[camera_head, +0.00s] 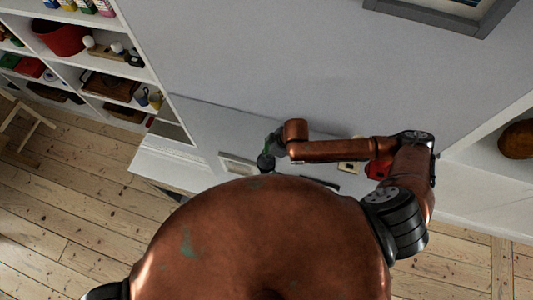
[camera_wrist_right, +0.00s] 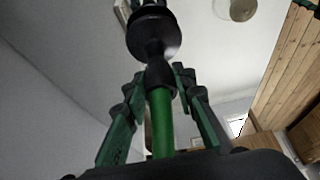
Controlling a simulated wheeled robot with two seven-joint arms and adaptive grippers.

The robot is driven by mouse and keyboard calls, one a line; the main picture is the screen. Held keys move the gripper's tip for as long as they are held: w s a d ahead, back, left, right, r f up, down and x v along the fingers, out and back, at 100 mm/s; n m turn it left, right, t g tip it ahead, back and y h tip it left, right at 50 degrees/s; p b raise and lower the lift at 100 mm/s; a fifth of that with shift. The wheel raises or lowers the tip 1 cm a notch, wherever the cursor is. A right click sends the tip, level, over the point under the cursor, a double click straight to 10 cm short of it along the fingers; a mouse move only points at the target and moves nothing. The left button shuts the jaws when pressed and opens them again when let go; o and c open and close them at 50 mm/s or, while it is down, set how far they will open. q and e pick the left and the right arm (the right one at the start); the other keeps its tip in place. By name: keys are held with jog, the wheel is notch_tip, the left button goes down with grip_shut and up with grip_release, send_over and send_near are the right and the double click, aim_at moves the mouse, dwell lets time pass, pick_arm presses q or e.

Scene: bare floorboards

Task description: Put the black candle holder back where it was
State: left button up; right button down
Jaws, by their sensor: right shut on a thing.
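The black candle holder (camera_wrist_right: 154,42) shows in the right wrist view, with a round dark disc and a narrow stem. A green stick (camera_wrist_right: 162,122), which looks like a candle, runs from its cup back between the fingers. My right gripper (camera_wrist_right: 160,80) has its green fingers on both sides of the holder's cup and is shut on it. In the head view my right gripper (camera_head: 270,147) is near the wall, with the dark holder (camera_head: 265,162) just below it. My large arm link hides much of the surface beneath. My left gripper is not in view.
A white shelf unit (camera_head: 108,62) with several items stands at the left. A white ledge (camera_head: 165,163) runs along the wall. A red object (camera_head: 378,168) shows beside my right arm. Another white shelf with a brown round object (camera_head: 516,139) is at the right.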

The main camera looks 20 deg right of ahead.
jog(key=shift+a+f, duration=0.1)
jog(key=shift+f, duration=0.5)
jog(key=shift+f, duration=0.15)
jog(key=c, duration=1.6)
grip_release()
